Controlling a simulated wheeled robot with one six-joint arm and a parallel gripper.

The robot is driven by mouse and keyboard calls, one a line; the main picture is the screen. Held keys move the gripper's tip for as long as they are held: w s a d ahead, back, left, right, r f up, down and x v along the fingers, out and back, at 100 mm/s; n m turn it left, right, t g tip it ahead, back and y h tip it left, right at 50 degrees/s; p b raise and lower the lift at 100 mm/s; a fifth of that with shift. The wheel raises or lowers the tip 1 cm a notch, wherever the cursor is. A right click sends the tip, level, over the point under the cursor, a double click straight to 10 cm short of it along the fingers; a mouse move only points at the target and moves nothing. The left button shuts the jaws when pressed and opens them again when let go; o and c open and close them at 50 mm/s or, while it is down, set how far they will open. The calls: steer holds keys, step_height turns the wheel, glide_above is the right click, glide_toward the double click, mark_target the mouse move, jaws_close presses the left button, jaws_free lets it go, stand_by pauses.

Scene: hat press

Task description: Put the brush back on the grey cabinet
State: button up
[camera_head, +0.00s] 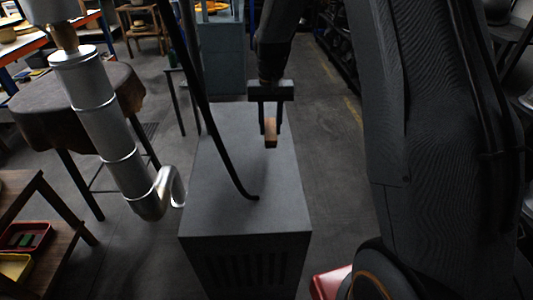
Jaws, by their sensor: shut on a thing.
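The grey cabinet (215,212) stands in the middle of the view, with a flat top and a slotted front. My gripper (271,138) is above the right part of its top, pointing down. It is shut on the brush (270,128), of which a small brown wooden piece shows between the fingers. The rest of the brush is hidden by the fingers. I cannot tell whether the brush touches the cabinet top.
A thin black rod (215,140) curves down over the cabinet top, left of my gripper. A silver pipe (110,130) with a hooked end hangs at the left. A round dark table (50,105) and a wooden shelf with trays (25,237) stand further left. Most of the cabinet top is bare.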

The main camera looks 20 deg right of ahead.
steer(key=f, duration=0.2)
steer(key=f+p, duration=0.1)
steer(key=f, duration=0.1)
steer(key=f+p, duration=0.1)
steer(key=f, duration=0.1)
steer(key=shift+w+f, duration=0.15)
steer(key=shift+w, duration=0.25)
steer(key=shift+f+p, duration=0.6)
steer(key=shift+f, duration=1.45)
steer(key=shift+f, duration=0.15)
steer(key=o, duration=1)
step_height(320, 180, up, 12)
steer(key=b, duration=0.4)
steer(key=shift+s, duration=0.1)
steer(key=s+r+n+t, duration=0.1)
steer(key=s+n, duration=0.1)
steer(key=s, duration=2.2)
steer(key=shift+s+r+n, duration=0.3)
steer(key=shift+r, duration=0.05)
